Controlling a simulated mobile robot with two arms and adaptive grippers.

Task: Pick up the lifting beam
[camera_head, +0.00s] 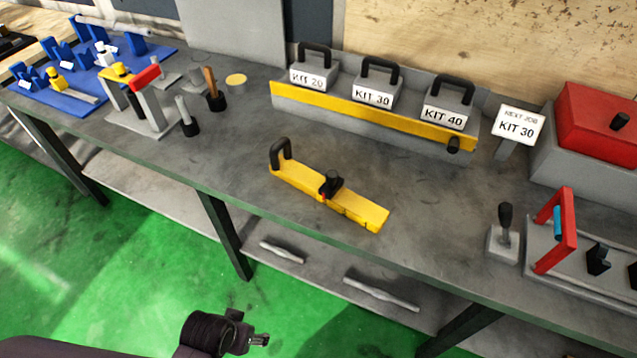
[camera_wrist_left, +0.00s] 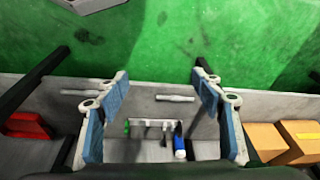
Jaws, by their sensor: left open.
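The lifting beam, which I take to be the long yellow bar (camera_head: 330,195), lies on the grey bench in the head view. It has a black loop handle at its far left end and a black knob near its middle. Nothing is gripping it. My left gripper (camera_head: 258,340) is low at the bottom of the head view, in front of the bench and well apart from the beam. In the left wrist view the left gripper (camera_wrist_left: 160,78) has its two blue-padded fingers wide apart with nothing between them. My right gripper is not in view.
Behind the beam, a grey rack with a yellow front (camera_head: 370,112) holds three handled kit blocks. A "KIT 30" sign (camera_head: 518,127) and red box (camera_head: 600,122) stand right. Tools and a blue mat (camera_head: 70,100) are left. A lower shelf (camera_head: 330,265) holds metal rods.

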